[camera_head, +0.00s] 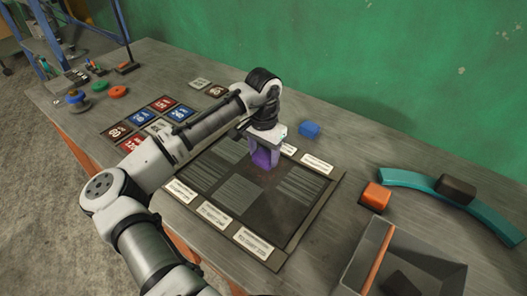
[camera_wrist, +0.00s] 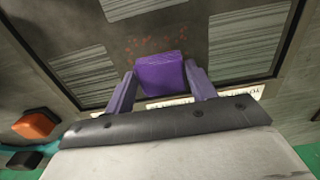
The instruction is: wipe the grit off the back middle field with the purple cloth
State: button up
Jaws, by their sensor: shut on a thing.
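My gripper (camera_head: 264,150) is over the back part of the dark board (camera_head: 272,207), its fingers pointing down. It is shut on the purple cloth (camera_head: 263,159), which looks like a small block. In the wrist view the cloth (camera_wrist: 160,73) sits between the two purple fingers of my gripper (camera_wrist: 160,80). Red-brown grit (camera_wrist: 150,43) is scattered on the dark back middle field just beyond the cloth, between striped patches. I cannot tell whether the cloth touches the board. A label behind the cloth is partly hidden by my gripper.
A blue block (camera_head: 309,129) lies behind the board. An orange block (camera_head: 376,195), a teal curved strip (camera_head: 402,178) with a dark block (camera_head: 456,188), and a grey open bin (camera_head: 437,262) are at the right. Coloured tiles (camera_head: 162,104) lie left. A green wall stands behind.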

jog(key=shift+f, duration=0.75)
jog(key=shift+r, duration=0.1)
jog(key=shift+w+a, duration=0.55)
jog(key=shift+a, duration=0.2)
jog(key=shift+s+d+p, duration=0.35)
jog(key=shift+s+d, duration=0.2)
jog(key=shift+d, duration=0.25)
jog(key=shift+s+d+p, duration=0.3)
jog(key=shift+s+d, duration=0.25)
jog(key=shift+d, duration=0.25)
jog(key=shift+w+a+p, duration=0.15)
jog(key=shift+w+a, duration=0.4)
jog(key=shift+a, duration=0.3)
jog(key=shift+w+a+p, duration=0.15)
jog(key=shift+w+a, duration=0.4)
jog(key=shift+a, duration=0.25)
jog(key=shift+s+d, duration=0.1)
jog(key=shift+d, duration=0.05)
